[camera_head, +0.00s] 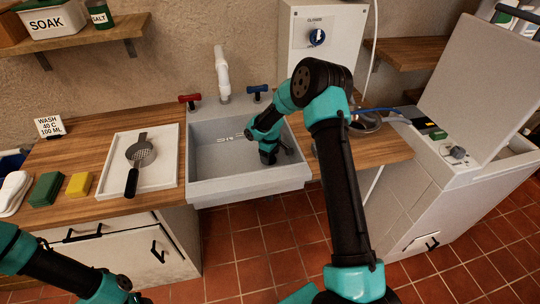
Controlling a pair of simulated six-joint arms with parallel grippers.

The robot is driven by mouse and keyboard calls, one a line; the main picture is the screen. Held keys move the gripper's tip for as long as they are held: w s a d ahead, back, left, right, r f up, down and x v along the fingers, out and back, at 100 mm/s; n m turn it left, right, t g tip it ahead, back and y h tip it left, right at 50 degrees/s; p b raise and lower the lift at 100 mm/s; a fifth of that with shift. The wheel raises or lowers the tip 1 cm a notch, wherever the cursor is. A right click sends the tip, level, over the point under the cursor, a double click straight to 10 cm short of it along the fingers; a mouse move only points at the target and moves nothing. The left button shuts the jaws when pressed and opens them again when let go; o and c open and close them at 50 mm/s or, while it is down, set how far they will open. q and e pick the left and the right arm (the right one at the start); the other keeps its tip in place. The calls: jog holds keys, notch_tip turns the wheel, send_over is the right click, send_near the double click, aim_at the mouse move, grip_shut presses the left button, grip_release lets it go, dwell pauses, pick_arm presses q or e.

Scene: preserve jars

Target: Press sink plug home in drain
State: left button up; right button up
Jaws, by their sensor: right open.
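The grey sink (205,160) is set into the wooden counter, with a white tap (222,72) behind it. My right gripper (270,158) reaches down into the right part of the sink, near its floor. It is open, though its fingers are small and dark here. I cannot make out the plug or the drain; the gripper and wrist cover part of the sink floor.
Red (188,99) and blue (257,90) tap handles stand behind the sink. Left of it, a white tray (168,175) holds a strainer (141,153). A green sponge (46,188) and a yellow sponge (79,184) lie further left. A lidded white machine (465,165) stands right.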

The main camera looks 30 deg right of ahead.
notch_tip(320, 180, up, 17)
jog(key=shift+r, duration=0.2)
dwell(0.4)
dwell(0.3)
